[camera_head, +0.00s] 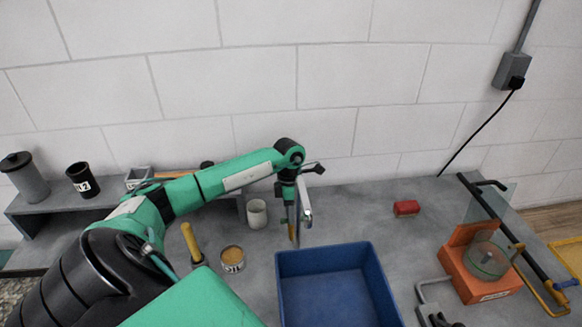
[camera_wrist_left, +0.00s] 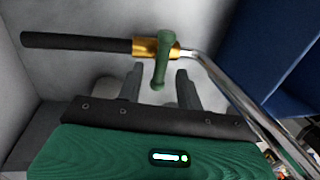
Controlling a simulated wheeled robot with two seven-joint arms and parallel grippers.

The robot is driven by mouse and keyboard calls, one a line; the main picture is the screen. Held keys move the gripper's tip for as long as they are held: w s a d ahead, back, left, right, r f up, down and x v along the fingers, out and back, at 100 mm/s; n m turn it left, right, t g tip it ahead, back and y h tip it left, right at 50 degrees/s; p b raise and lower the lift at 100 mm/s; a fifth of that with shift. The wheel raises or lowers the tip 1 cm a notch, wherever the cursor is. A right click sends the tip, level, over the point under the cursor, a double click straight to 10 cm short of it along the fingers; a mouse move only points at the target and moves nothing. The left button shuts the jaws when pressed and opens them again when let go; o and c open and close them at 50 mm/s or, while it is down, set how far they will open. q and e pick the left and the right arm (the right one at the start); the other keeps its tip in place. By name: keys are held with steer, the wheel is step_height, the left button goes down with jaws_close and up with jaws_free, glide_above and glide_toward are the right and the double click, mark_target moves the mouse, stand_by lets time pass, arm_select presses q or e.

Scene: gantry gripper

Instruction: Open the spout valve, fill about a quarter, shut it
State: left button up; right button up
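The spout valve has a brass body (camera_wrist_left: 146,46) and a green lever (camera_wrist_left: 161,70) in the left wrist view. A black pipe (camera_wrist_left: 75,42) runs left from it, and a chrome spout (camera_wrist_left: 232,90) bends away to the right. The spout (camera_head: 306,203) also shows in the head view, by the back left corner of a blue bin (camera_head: 325,259). My left gripper (camera_wrist_left: 158,78) is open, with the lever's end between its fingers and gaps visible on both sides. It shows in the head view (camera_head: 295,230) from above. My right gripper is out of view.
A tan-topped can (camera_head: 232,259), a white cup (camera_head: 257,213) and a yellow-handled tool (camera_head: 191,242) stand left of the bin. A red block (camera_head: 406,208) and an orange device (camera_head: 486,275) are to the right. A grey shelf (camera_head: 50,204) holds containers. The back wall is close behind.

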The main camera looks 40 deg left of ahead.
arm_select(q)
steer(key=shift+s+d+f, duration=0.15)
steer(key=shift+f, duration=0.85)
jaws_close()
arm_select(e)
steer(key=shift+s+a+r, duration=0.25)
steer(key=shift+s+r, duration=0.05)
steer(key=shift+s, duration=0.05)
